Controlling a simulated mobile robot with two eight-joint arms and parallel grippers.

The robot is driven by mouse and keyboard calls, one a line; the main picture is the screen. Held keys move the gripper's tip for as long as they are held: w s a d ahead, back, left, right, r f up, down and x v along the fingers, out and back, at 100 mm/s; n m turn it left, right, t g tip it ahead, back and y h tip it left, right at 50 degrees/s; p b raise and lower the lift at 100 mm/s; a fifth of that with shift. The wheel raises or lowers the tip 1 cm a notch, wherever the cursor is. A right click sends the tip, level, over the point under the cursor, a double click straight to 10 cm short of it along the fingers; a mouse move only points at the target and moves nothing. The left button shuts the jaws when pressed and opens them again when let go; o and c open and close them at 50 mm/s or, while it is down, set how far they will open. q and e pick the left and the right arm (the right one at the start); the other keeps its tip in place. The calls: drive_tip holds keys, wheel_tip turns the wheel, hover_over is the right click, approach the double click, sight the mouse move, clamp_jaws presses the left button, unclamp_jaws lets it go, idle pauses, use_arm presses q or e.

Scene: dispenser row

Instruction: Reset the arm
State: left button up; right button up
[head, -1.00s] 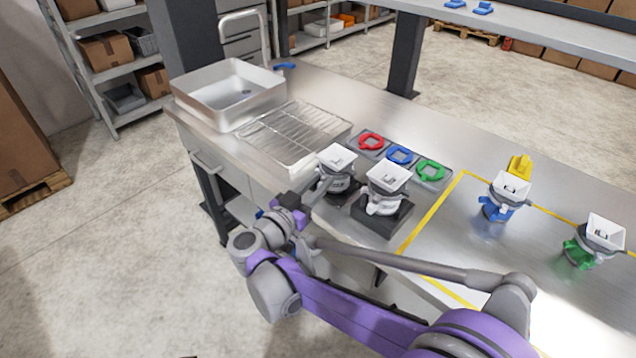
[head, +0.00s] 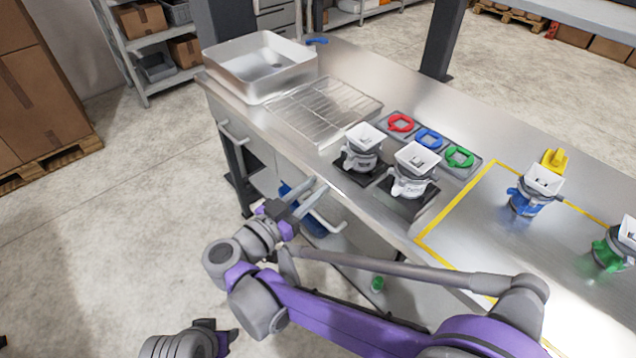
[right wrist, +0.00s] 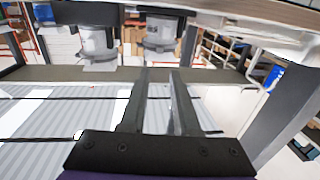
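My right arm reaches in from the right in the head view. Its gripper (head: 311,197) is beside the counter's front edge, lower left of the dispensers. The two fingers are apart with nothing between them; the right wrist view shows the gap too (right wrist: 159,100). A grey and purple part of my own body shows at the bottom left of the head view; no left fingers can be seen. Two white-topped dispensers (head: 362,148) (head: 413,172) stand on dark bases on the counter. A blue dispenser (head: 535,190) and a green one (head: 614,248) stand farther right.
A yellow piece (head: 554,160) sits behind the blue dispenser. Open floor (head: 120,240) lies left of the counter.

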idle(0.3)
drive_tip(key=w+d+r+n+t+y+p, duration=0.1)
drive_tip(key=w+r+n+t+y+p, duration=0.2)
drive_tip(key=r+n+t+y+p, duration=0.7)
drive_tip(key=s+d+f+g+y, duration=0.1)
drive_tip(key=s+d+f+g, duration=0.3)
drive_tip(key=s+f+g, duration=0.1)
drive_tip(key=s+d+f+g, duration=0.5)
drive_tip(key=s+g, duration=0.1)
drive_tip(key=s, duration=0.4)
drive_tip(key=s+d+f+m+g+y, duration=0.1)
drive_tip(key=s+d+f+g, duration=0.4)
drive_tip(key=s, duration=0.3)
drive_tip(key=shift+s+d+g+y, duration=0.25)
drive_tip(key=shift+g+y, duration=0.05)
drive_tip(key=shift+g, duration=0.5)
